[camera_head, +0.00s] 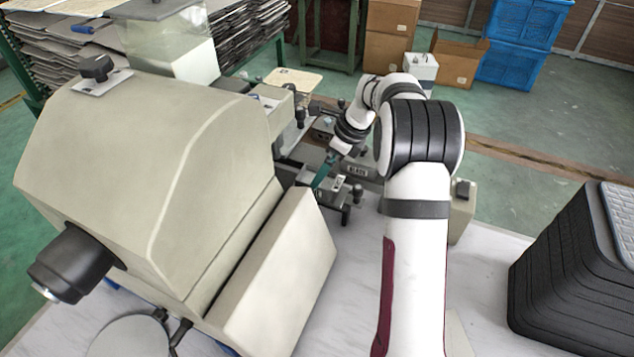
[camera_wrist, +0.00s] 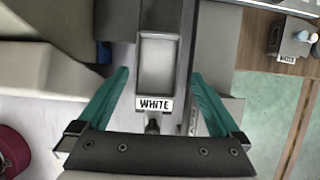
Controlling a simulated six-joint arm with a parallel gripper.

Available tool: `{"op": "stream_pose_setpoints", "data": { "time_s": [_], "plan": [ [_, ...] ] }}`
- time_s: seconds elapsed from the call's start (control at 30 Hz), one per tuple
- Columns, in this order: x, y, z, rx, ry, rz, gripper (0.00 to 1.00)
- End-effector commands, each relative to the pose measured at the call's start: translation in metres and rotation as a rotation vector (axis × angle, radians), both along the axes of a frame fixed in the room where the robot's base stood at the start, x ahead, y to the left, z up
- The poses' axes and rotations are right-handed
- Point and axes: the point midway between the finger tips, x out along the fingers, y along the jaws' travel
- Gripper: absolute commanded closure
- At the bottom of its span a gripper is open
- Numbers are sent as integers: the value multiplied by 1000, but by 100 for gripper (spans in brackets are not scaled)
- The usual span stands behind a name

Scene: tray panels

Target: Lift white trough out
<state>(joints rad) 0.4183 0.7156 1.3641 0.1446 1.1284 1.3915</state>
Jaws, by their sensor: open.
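The white trough (camera_wrist: 157,62) is a shallow grey rectangular tray with a raised rim and a "WHITE" label at its near end, seen in the wrist view. It sits in the machine between grey panels. My gripper (camera_wrist: 160,74) is open, with one teal finger on each side of the trough and visible gaps to it. Nothing is between the fingers in their grip. In the head view my gripper (camera_head: 325,170) points down beside the machine, and the trough is mostly hidden there.
The large beige machine (camera_head: 150,150) stands close on the left. A part labelled "BLACK" (camera_head: 357,171) is right of my gripper. A small labelled box (camera_wrist: 290,42) is at the upper right of the wrist view. A stack of dark trays (camera_head: 570,270) stands at right.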

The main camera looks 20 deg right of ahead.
Motion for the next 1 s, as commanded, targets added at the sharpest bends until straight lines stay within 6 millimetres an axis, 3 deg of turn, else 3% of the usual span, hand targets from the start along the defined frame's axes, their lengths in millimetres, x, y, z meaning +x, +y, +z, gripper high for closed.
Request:
{"op": "stream_pose_setpoints", "data": {
  "time_s": [0.2,0.47,1.0],
  "plan": [
    [8,14,-37,0,2,2,0],
    [9,15,-40,0,1,1,2],
    [9,15,-39,-1,1,2,99]
  ]
}}
